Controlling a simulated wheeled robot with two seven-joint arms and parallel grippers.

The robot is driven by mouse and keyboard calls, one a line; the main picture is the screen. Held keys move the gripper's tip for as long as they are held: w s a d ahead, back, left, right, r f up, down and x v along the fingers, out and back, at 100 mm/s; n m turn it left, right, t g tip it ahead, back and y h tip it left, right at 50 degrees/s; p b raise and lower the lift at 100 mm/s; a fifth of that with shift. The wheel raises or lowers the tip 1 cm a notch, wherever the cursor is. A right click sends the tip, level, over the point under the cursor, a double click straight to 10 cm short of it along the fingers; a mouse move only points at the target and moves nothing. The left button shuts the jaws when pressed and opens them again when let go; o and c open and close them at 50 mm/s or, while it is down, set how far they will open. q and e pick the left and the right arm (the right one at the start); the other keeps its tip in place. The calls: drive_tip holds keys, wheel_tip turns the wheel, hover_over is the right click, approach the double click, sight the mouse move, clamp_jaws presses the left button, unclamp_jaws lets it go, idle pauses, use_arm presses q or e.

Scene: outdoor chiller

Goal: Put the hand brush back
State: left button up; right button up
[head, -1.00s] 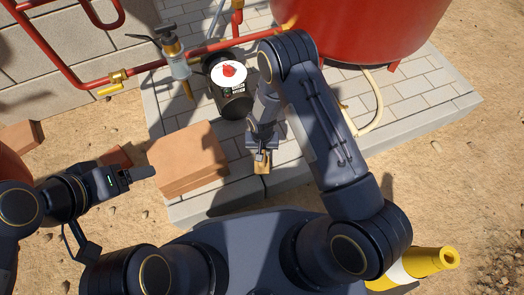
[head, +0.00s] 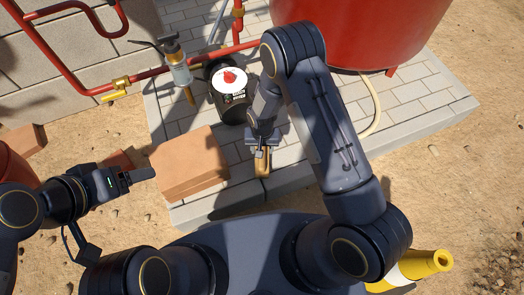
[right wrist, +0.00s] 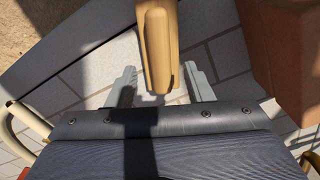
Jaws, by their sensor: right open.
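The hand brush (head: 263,166) is a tan, wooden-looking piece near the front edge of the paved slab. In the right wrist view its tan handle (right wrist: 157,40) points toward my palm, with its end between my two fingers. My right gripper (head: 261,150) is over the brush in the head view. In the right wrist view the right gripper (right wrist: 160,72) is open, with a visible gap between each finger and the handle. The brush's far end is cut off there. My left gripper (head: 140,176) is at the left, away from the brush; its finger gap is unclear.
A terracotta-coloured block (head: 186,160) stands left of the brush. Behind are a black bucket (head: 231,105) with a white-and-red top, a soap-like pump bottle (head: 177,66), red pipes (head: 145,68) and a large red tank (head: 370,25). Paving (head: 405,100) at the right is mostly clear.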

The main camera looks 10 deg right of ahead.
wheel_tip(320, 180, up, 6)
drive_tip(key=p, duration=0.1)
drive_tip(key=shift+r+p, duration=0.25)
drive_tip(key=shift+p, duration=0.1)
drive_tip(key=s+d+r+t+y, duration=0.1)
drive_tip(key=s+d+r+y, duration=0.2)
drive_tip(key=r, duration=0.9)
drive_tip(key=s+d+r+t+y, duration=0.1)
drive_tip(key=s+d+r, duration=0.3)
drive_tip(key=r, duration=0.9)
drive_tip(key=s+d+r+t, duration=0.1)
drive_tip(key=s+d+r, duration=0.1)
drive_tip(key=s+r, duration=0.2)
drive_tip(key=s+d+r+t, duration=0.2)
drive_tip(key=s+r, duration=0.2)
drive_tip(key=s, duration=0.6)
drive_tip(key=shift+s+d+n+t, duration=0.25)
drive_tip(key=shift+s+n+t, duration=0.05)
drive_tip(key=shift+n, duration=0.1)
